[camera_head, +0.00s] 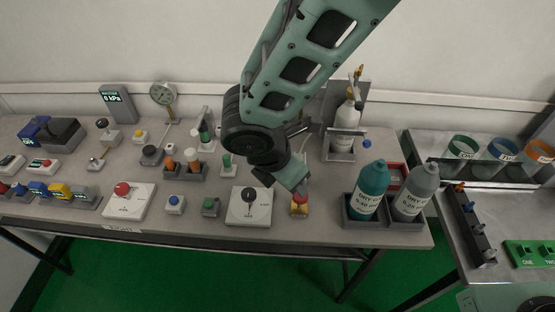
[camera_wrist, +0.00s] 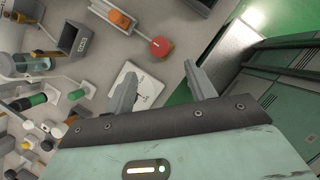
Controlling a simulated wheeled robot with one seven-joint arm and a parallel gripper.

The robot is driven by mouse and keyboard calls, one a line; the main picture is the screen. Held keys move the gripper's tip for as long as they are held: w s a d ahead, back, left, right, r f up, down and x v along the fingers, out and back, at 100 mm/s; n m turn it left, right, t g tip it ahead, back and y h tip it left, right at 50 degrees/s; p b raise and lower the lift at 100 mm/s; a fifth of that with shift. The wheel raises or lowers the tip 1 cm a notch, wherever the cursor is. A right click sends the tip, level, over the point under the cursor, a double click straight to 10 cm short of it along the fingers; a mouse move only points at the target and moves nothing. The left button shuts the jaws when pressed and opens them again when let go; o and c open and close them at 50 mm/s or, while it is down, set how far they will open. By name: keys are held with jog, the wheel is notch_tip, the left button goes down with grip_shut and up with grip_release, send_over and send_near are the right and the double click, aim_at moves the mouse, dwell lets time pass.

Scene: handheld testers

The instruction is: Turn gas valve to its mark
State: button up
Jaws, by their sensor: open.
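My gripper (camera_wrist: 160,88) is open and empty in the wrist view, its two fingers spread apart. In the head view my gripper (camera_head: 300,188) hangs over the front of the bench, close to a small yellow device with a red top (camera_head: 299,206). A white plate with a black knob (camera_head: 249,195) lies just left of it; this plate (camera_wrist: 148,86) shows partly behind one finger in the wrist view. I cannot tell which part is the gas valve, and no mark is readable.
A teal bottle (camera_head: 370,190) and a grey bottle (camera_head: 416,192) stand in holders at the bench's right front. Another white plate with a red knob (camera_head: 122,188) lies to the left. Several small devices crowd the bench. A side table (camera_head: 510,210) stands at right.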

jog(key=v, duration=0.8)
jog(key=shift+s, duration=0.1)
jog(key=s+d+r+m+g+y, duration=0.1)
jog(key=s+d+r+m+y, duration=0.1)
jog(key=s+d+m, duration=0.4)
jog(key=s+d+r+m+g+y, duration=0.1)
jog(key=s+d+r+m+g, duration=0.1)
jog(key=s+d+m, duration=0.4)
jog(key=d+m, duration=0.3)
jog(key=m, duration=0.4)
jog(key=shift+s+d+r+y, duration=0.2)
jog(key=shift+d+r+y, duration=0.15)
jog(key=shift+y, duration=0.05)
jog(key=shift+c, duration=0.3)
